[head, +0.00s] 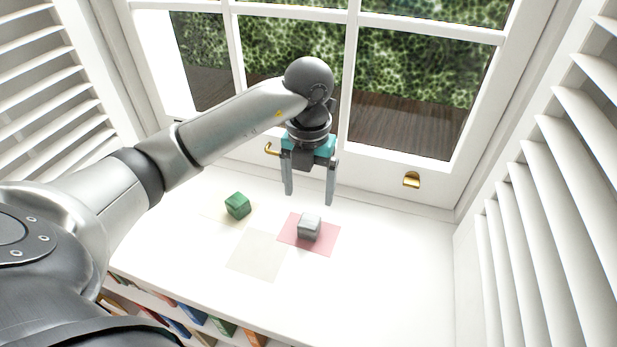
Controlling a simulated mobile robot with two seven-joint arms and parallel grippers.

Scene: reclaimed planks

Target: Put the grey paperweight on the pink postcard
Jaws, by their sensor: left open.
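The grey paperweight (309,228) is a small cube resting on the pink postcard (328,241), which lies flat on the white window seat. The card shows on all sides around it. My left gripper (310,196) is open and empty, pointing down above and a little behind the paperweight, with its fingers apart from it. My right gripper is not in view.
A green cube (238,206) sits on a pale cream card (213,211) to the left. Another cream card (257,256) lies bare in front. The white surface (390,270) is clear on the right. A window with brass handles stands behind, louvred shutters at both sides, books below the front edge.

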